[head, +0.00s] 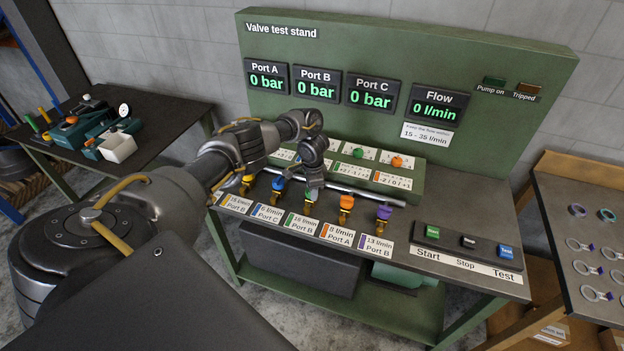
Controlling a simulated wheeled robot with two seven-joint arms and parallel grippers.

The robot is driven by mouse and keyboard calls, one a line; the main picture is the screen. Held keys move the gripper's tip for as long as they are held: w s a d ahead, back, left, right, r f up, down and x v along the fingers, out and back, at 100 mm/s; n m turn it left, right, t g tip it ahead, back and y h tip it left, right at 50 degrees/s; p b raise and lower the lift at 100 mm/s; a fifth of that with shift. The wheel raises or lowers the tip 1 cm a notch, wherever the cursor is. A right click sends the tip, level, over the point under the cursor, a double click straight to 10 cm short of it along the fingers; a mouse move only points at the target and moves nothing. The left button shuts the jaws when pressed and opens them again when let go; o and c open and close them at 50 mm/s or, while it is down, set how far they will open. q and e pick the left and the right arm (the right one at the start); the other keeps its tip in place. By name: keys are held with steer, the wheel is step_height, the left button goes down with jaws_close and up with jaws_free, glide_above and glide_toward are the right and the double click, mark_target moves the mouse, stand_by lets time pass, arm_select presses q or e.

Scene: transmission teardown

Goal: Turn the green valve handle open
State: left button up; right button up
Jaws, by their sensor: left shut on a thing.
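The green valve handle (311,194) is in the row of valves at the front of the test stand, behind the label reading 16 l/min Port B. My left gripper (313,184) comes down from above and is shut on the green handle. The gripper covers the top of the handle, so its exact turn angle is hard to tell. My right gripper is not in view.
Blue (278,184) and orange (347,202) valve handles stand close on either side; a yellow and a purple (384,211) one stand farther out. A green panel (420,50) behind reads 0 bar on all ports and 0 l/min. Start, Stop and Test buttons sit right.

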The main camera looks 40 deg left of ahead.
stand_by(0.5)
arm_select(q)
steer(key=o, duration=1)
steer(key=shift+c, duration=0.2)
steer(key=shift+r, duration=0.1)
step_height(320, 180, up, 5)
steer(key=shift+s+d+r, duration=0.1)
steer(key=shift+d+r, duration=0.05)
step_height(320, 180, up, 4)
steer(key=shift+f+p, duration=0.15)
steer(key=shift+p, duration=1.1)
steer(key=shift+s+d+r+p, duration=0.1)
steer(key=shift+r+p, duration=0.05)
steer(key=shift+r, duration=0.25)
steer(key=shift+s+d+r+p, duration=0.1)
steer(key=shift+r+p, duration=0.05)
steer(key=shift+r, duration=0.25)
steer(key=shift+a+f, duration=0.1)
